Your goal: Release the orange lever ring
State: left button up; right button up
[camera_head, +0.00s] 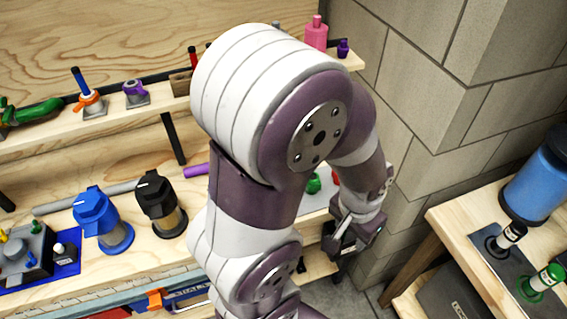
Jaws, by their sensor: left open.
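What looks like the orange lever ring (88,100) sits on the upper shelf at the left, around the foot of a post with a blue top on a grey block. My left gripper (345,245) is far to the right of it, low beside the wall corner and past the shelf end. It is open; its fingertips are small and partly hidden, and I see nothing held. My left arm fills the middle and hides part of both shelves. My right gripper is out of view.
A purple ring fitting (135,94) stands right of the orange one. A green tool (38,111) lies to its left. Blue (103,220) and black (160,203) capped filters stand on the lower shelf. A wooden table (470,215) with a blue canister (537,180) is at the right.

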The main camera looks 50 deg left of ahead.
aim_at(78, 108)
jog(key=u, duration=2.9)
